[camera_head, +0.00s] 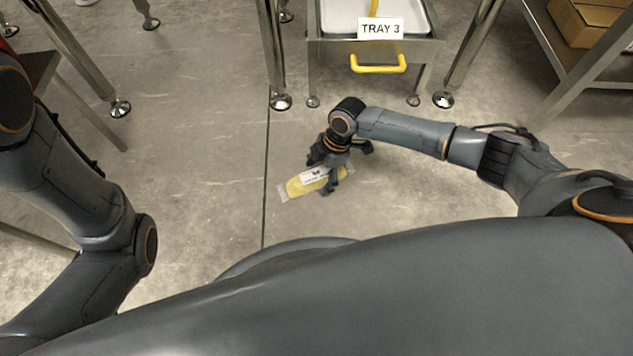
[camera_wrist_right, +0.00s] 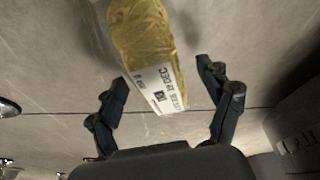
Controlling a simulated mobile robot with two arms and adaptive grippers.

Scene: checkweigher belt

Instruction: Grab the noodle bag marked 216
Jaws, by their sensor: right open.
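A clear bag of yellow noodles (camera_head: 300,186) with a white printed label appears to lie on the grey floor. The bag also shows in the right wrist view (camera_wrist_right: 150,38), its label end towards my gripper. The label print is too small and turned to read a number for certain. My right gripper (camera_head: 331,177) is above the right part of the bag and hides some of it. In the wrist view its two fingers (camera_wrist_right: 163,76) are spread apart, one on each side of the label end, with gaps. My left arm shows at the left, but its gripper is out of frame.
A metal stand with a white tray marked TRAY 3 (camera_head: 381,28) and a yellow handle (camera_head: 378,67) is behind the bag. Metal table legs (camera_head: 272,60) stand nearby. A shelf with a cardboard box (camera_head: 590,20) is at the far right. Floor around the bag is clear.

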